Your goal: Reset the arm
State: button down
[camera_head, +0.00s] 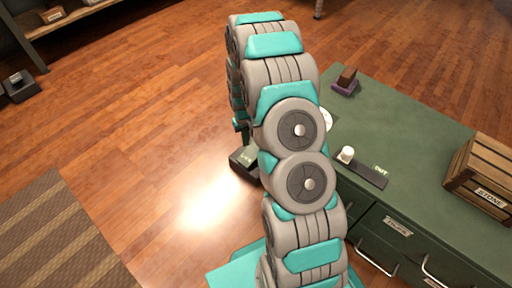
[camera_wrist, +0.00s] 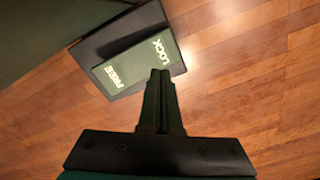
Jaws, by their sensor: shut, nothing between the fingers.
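My gripper (camera_wrist: 160,75) shows in the wrist view with its two dark fingers together and nothing between them. It points down over the wooden floor. Just beyond its tips is a dark box with a green plate (camera_wrist: 137,62) lettered LOCK and FREE. Whether the tips touch the plate I cannot tell. In the head view my grey and teal arm rises through the middle and bends over at the top, hiding most of the gripper. The dark box (camera_head: 241,161) shows there on the floor, partly behind the arm.
Right of my arm stands a green counter (camera_head: 405,125) with drawers. On it are a wooden crate (camera_head: 484,178) labelled STONE, a dark strip (camera_head: 363,171) with a white knob, and a brown block on a purple base (camera_head: 345,82). A striped rug (camera_head: 60,240) lies left; floor between is clear.

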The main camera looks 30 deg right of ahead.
jog(key=shift+r, duration=0.4)
jog(key=s+a+r+p, duration=0.1)
jog(key=s+a+r, duration=0.1)
jog(key=s+r, duration=0.45)
jog(key=s+a+r, duration=0.3)
jog(key=r, duration=0.6)
jog(key=s+a+r+p, duration=0.15)
jog(key=s+r, duration=0.25)
jog(key=r, duration=0.4)
jog(key=s+a+r, duration=0.1)
jog(key=s+r, duration=0.3)
jog(key=s, duration=0.3)
jog(key=s+a+r+n+g+p, duration=0.1)
jog(key=s+a+r, duration=0.1)
jog(key=s, duration=0.6)
jog(key=s+a+r, duration=0.1)
jog(key=s+r, duration=0.4)
jog(key=s, duration=0.3)
jog(key=shift+a+r+n+g, duration=0.3)
jog(key=shift+a+r+g, duration=0.05)
jog(key=shift+a+g, duration=0.05)
